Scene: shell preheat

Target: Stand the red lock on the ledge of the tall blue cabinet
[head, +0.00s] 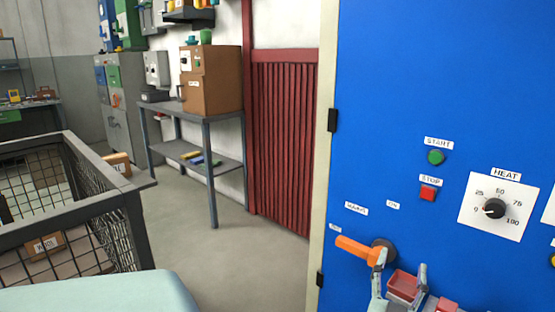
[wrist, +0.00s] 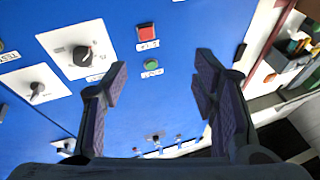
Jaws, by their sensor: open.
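The tall blue cabinet (head: 430,60) fills the right of the head view, and its blue face (wrist: 190,80) fills much of the wrist view. My gripper (head: 400,275) is open in front of its lower part, and its fingers (wrist: 157,88) are spread with nothing between them in the wrist view. A red, box-like piece (head: 403,285) shows between the fingers in the head view, with another red bit (head: 446,305) at the bottom edge. I cannot tell whether either is the red lock or whether they lie on the ledge. The ledge is not clearly seen.
An orange handle (head: 357,250) sticks out left of my gripper. The cabinet has a green START button (head: 436,157), a red STOP button (head: 428,193) and a HEAT dial (head: 495,208). A mesh cart (head: 75,220) stands left; the floor (head: 240,260) between is clear.

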